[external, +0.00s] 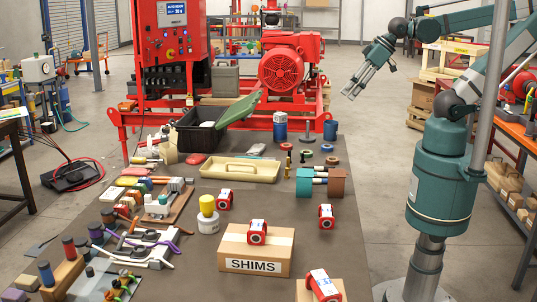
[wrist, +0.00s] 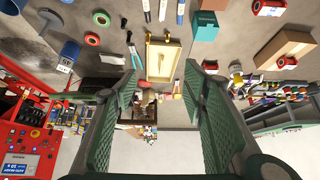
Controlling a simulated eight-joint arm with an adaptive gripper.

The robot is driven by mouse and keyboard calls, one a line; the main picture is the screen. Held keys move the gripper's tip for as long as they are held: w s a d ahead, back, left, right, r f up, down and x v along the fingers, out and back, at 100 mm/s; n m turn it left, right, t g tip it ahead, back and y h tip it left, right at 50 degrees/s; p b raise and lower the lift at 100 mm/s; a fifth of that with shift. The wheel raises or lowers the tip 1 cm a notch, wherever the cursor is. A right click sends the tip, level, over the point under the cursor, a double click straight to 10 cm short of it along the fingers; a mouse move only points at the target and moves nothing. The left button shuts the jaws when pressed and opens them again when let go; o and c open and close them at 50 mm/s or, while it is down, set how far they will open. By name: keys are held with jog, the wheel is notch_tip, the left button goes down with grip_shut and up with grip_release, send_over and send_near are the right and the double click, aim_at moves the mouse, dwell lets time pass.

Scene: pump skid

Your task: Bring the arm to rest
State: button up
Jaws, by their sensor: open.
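My gripper (external: 349,92) is in the air at the upper right of the external view, past the table's right edge. It points down and to the left. In the wrist view my gripper (wrist: 162,64) shows two green-grey fingers spread wide at either side, with nothing between them. It touches nothing that I can see. My teal arm rises from its round base at the right and bends over at the top.
The grey table (external: 335,235) holds a SHIMS box (external: 257,250), a cream tray (external: 240,169), a black bin (external: 199,133) and many small parts. The red pump skid (external: 284,67) stands behind. A grey post (external: 489,90) stands close to my arm.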

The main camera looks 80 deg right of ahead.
jog(key=shift+f+b, duration=1.05)
jog(key=shift+f, duration=0.45)
